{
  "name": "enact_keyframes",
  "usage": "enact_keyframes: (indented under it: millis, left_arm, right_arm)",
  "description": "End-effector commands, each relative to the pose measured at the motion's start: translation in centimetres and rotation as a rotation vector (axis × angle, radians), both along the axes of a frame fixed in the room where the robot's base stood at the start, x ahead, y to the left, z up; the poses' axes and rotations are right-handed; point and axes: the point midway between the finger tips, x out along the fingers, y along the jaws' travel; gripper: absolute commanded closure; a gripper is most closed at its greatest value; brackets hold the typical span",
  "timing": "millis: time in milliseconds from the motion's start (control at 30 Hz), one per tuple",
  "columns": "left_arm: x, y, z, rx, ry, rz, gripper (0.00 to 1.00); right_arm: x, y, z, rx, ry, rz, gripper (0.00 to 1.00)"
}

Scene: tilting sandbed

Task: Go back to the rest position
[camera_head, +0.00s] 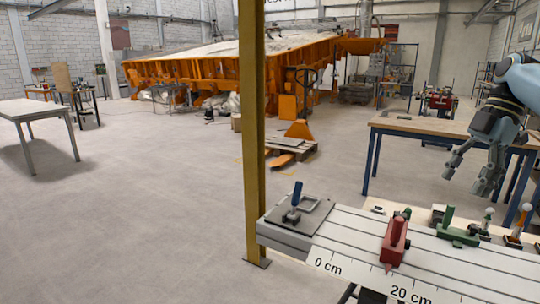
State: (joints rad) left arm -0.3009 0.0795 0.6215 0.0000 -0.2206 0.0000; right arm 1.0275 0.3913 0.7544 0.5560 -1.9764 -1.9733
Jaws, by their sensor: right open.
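My right gripper (474,178) hangs at the right edge of the head view, on an arm that comes in from the upper right. Its fingers are spread and point down, with nothing between them. In the picture it is above the far side of a grey measuring bench, apart from the things on it. My left gripper is not in view.
The grooved bench (350,228) with a centimetre scale carries a red slider (395,240), a green block (458,234) and a blue-handled clamp (294,200). A yellow post (252,130) stands beside it. A wooden-topped table (430,126) stands behind. Open floor (140,220) lies left.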

Motion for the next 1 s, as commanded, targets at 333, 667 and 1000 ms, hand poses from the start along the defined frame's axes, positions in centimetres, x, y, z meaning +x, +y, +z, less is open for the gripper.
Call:
enact_keyframes:
  millis: [333, 667, 1000]
  left_arm:
    - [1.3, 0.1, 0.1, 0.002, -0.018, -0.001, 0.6]
    - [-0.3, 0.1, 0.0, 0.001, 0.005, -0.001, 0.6]
    - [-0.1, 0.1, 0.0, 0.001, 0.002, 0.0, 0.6]
  right_arm:
    - [-1.7, 1.0, -5.4, -0.11, 0.041, -0.151, 0.39]
    - [-7.1, 3.6, -13.7, -0.267, 0.056, -0.456, 0.39]
    - [-22.1, 9.4, -20.0, -0.311, -0.017, -1.095, 0.39]
